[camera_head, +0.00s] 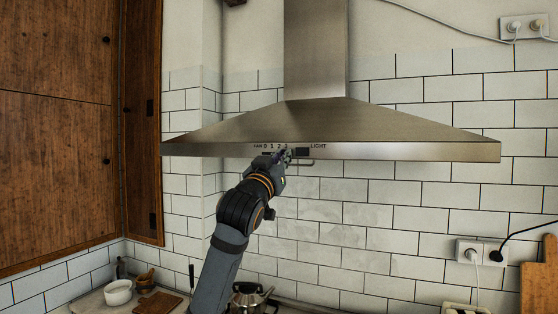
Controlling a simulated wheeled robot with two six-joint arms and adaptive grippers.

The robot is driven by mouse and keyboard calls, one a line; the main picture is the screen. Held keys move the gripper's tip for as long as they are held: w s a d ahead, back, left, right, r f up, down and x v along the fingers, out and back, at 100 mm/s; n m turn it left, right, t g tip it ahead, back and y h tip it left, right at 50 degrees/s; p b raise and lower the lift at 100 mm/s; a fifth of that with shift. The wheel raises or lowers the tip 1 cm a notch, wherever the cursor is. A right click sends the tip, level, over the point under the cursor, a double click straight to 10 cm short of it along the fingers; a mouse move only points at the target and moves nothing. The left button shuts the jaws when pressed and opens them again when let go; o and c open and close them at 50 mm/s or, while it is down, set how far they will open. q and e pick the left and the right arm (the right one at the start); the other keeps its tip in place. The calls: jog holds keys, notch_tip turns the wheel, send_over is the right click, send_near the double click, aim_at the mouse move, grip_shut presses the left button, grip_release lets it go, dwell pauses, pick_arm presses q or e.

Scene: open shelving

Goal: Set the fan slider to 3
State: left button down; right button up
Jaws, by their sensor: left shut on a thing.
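A steel range hood (335,150) hangs on the tiled wall. Its front edge carries the fan scale (272,146), marked FAN 0 1 2 3. My left gripper (284,154) reaches up from below to the front edge, under the 2 and 3 marks. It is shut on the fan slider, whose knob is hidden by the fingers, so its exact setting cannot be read. A part of the dark slider slot (267,154) shows to the left of the fingers. My right gripper is not in view.
A dark light switch (302,151) with the word LIGHT beside it sits just right of my fingers. Below are a kettle (250,296), a white bowl (118,292) and a mortar (146,279). Wooden cabinets (60,130) stand on the left.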

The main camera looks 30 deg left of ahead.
pick_arm(q)
jog(key=c, duration=1.6)
grip_release()
jog(key=shift+d, duration=0.2)
jog(key=shift+o, duration=1)
jog(key=shift+d, duration=0.1)
jog(key=v, duration=0.7)
jog(key=shift+s+f, duration=0.2)
jog(key=shift+s, duration=0.15)
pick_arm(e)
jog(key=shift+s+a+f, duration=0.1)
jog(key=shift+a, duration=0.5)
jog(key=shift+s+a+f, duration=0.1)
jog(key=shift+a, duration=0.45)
pick_arm(q)
jog(key=shift+s, duration=0.1)
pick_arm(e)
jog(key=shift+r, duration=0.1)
